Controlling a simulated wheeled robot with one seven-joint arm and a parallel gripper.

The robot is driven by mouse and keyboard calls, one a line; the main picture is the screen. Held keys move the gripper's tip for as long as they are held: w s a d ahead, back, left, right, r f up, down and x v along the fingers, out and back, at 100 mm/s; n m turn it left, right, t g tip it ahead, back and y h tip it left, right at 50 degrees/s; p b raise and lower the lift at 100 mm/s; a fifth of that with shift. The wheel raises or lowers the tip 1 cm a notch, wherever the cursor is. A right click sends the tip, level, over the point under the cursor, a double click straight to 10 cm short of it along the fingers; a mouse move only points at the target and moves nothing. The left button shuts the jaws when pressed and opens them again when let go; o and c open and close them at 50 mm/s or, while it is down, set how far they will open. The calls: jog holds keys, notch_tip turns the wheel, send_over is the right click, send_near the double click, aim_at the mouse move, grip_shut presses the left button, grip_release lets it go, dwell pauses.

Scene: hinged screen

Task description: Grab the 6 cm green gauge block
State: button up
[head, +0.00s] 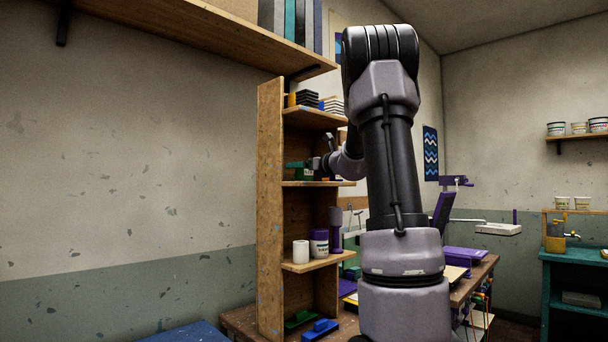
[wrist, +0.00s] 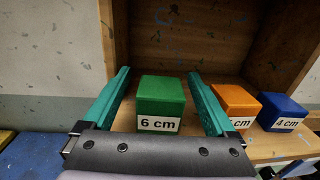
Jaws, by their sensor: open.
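The green gauge block (wrist: 161,95), labelled "6 cm", sits on a wooden shelf in the wrist view. My gripper (wrist: 159,75) is open, with one teal finger on each side of the block. Small gaps show between the block and both fingers, so it looks untouched. In the head view my gripper (head: 298,168) reaches into the middle compartment of the wooden shelf unit (head: 270,215); the block is hard to make out there.
An orange block (wrist: 236,101) with a partly hidden label stands close to my right finger. A blue block (wrist: 282,112) labelled "4 cm" is farther right. The shelf's side wall (wrist: 121,40) rises close to my left finger.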

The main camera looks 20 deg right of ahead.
jog(key=shift+x, duration=0.85)
jog(key=c, duration=1.4)
jog(key=shift+r, duration=0.15)
